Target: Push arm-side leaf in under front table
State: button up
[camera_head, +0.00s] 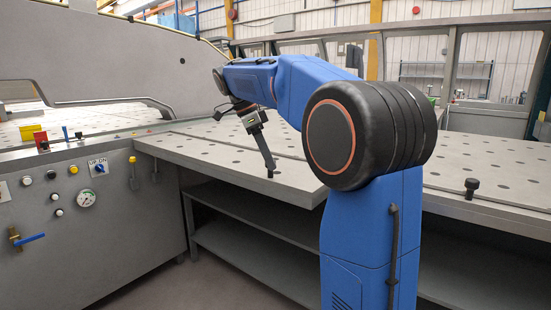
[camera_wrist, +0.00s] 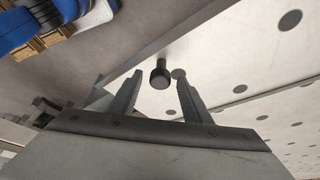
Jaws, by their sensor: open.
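The front table (camera_head: 215,152) is a pale grey top with rows of dark holes. A leaf with a black knob (camera_wrist: 160,76) near its edge shows in the wrist view; the leaf's pale surface (camera_wrist: 215,60) runs to the right. My gripper (camera_head: 269,172) is open and points down over the table's front edge in the head view. In the wrist view its two fingers (camera_wrist: 159,92) stand apart, with the knob in the gap between them. I cannot tell whether either finger touches the knob. My arm hides part of the table's middle.
Another black knob (camera_head: 472,187) stands on the table at the right. A control panel (camera_head: 85,200) with buttons, a gauge and a blue-handled valve (camera_head: 30,238) is at the left. A grey shelf (camera_head: 255,250) lies under the table. Floor is open in front at the lower left.

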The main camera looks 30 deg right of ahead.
grip_shut()
send_over(300, 162)
jog(key=shift+s+a, duration=0.2)
jog(key=shift+a, duration=0.25)
jog(key=shift+w+d, duration=0.1)
jog(key=shift+d, duration=0.15)
grip_release()
jog(key=shift+d, duration=0.15)
